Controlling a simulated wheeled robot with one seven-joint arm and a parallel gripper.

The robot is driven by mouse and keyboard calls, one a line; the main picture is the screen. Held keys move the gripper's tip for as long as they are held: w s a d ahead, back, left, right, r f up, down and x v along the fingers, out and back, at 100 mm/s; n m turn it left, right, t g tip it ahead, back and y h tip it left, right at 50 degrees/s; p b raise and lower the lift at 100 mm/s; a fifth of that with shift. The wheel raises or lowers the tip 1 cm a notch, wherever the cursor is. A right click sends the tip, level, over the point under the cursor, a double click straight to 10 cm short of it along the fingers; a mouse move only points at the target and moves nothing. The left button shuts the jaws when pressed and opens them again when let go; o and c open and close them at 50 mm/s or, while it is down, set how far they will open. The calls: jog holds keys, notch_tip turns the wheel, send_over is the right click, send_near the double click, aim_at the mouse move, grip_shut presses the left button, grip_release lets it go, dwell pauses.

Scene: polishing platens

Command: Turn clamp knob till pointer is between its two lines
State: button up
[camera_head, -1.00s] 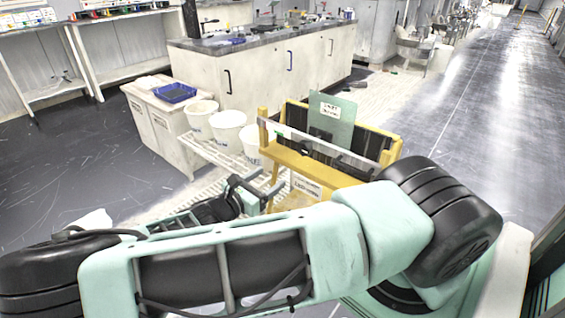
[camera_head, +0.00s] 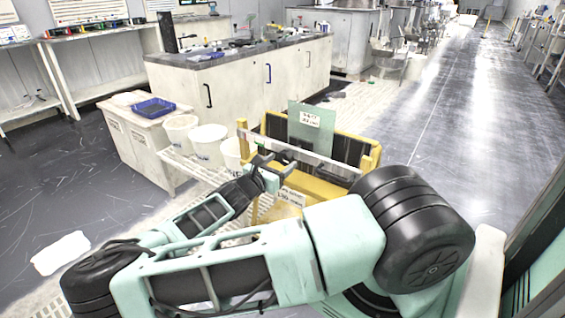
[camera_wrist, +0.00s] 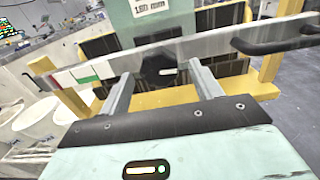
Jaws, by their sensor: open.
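The clamp knob (camera_wrist: 158,68) is black and sits on a grey bar (camera_wrist: 120,68) across the yellow stand, in the upper middle of the wrist view. A short white mark (camera_wrist: 169,72), which looks like the pointer, lies to the right on the knob and is nearly level. I cannot make out the two lines. My gripper (camera_wrist: 165,82) is open and empty. Its fingers appear on either side of the knob, apparently short of it. In the head view my gripper (camera_head: 269,163) is by the stand's front left, and the knob is not clear there.
A green plate (camera_head: 309,128) with a label stands upright behind the bar. The yellow stand (camera_head: 369,160) has side posts. A black handle (camera_wrist: 270,42) sticks out at the bar's right. White buckets (camera_head: 207,145) stand left of the stand, before a cabinet (camera_head: 235,85). Open floor lies right.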

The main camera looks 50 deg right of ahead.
jog(key=shift+d, duration=0.9)
jog(key=c, duration=1)
jog(key=shift+o, duration=0.2)
jog(key=shift+m, duration=0.3)
jog(key=m+p, duration=0.2)
jog(key=m, duration=0.1)
jog(key=shift+w+r+m, duration=0.1)
jog(key=shift+m, duration=0.2)
jog(key=m, duration=0.4)
jog(key=shift+m+p, duration=0.35)
jog(key=shift+m, duration=0.35)
